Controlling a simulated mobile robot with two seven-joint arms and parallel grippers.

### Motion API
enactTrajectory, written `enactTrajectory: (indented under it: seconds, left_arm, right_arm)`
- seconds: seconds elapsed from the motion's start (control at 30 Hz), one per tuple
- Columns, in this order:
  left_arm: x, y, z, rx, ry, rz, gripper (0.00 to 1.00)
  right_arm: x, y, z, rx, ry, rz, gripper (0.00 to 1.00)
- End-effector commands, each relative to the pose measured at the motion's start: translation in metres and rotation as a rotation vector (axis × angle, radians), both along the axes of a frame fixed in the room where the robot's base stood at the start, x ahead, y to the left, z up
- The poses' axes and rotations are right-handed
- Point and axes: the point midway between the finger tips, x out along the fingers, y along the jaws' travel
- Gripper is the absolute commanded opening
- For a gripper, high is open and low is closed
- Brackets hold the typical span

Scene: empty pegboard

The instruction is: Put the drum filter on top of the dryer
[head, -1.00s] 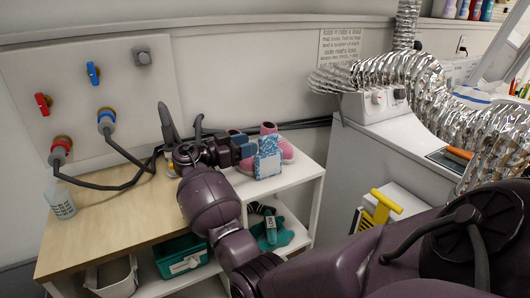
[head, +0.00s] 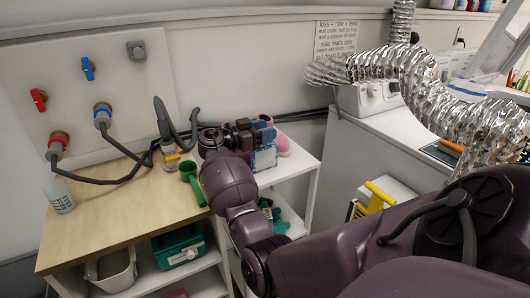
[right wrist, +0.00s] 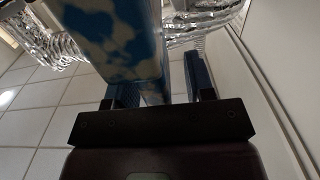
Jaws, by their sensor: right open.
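A white machine (head: 375,143) with knobs and a foil duct stands at the right and looks like the dryer. No object is clearly identifiable as the drum filter; a yellow-handled object (head: 379,194) stands low before the machine. My left gripper is out of view.
A green scoop-like object (head: 190,171), a grey-handled item and a pale bottle (head: 58,197) are on the wooden top (head: 125,213). Pink shoes (head: 283,145) are behind the box. The foil duct (head: 430,85) overhangs the white machine.

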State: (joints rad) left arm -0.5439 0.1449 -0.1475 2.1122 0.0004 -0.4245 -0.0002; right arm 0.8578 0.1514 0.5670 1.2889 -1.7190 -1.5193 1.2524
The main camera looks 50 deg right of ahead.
Motion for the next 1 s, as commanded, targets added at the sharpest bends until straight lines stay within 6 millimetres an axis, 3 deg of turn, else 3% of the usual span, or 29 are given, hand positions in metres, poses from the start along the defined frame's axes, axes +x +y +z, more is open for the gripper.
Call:
enactTrajectory:
  seconds: [0.17, 0.47, 0.83, 1.0]
  left_arm:
    - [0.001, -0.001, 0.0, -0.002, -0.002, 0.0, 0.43]
    - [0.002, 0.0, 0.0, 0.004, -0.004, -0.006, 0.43]
    - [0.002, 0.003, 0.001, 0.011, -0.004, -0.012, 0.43]
    - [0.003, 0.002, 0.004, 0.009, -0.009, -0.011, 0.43]
  right_arm:
    - [0.0, 0.0, -0.001, 0.0, 0.001, 0.0, 0.46]
    - [0.0, 0.001, -0.001, 0.0, 0.001, 0.0, 0.0]
    - [0.0, 0.001, 0.001, 0.0, 0.0, 0.0, 0.0]
    - [0.0, 0.0, 0.016, -0.002, -0.005, 0.0, 0.0]
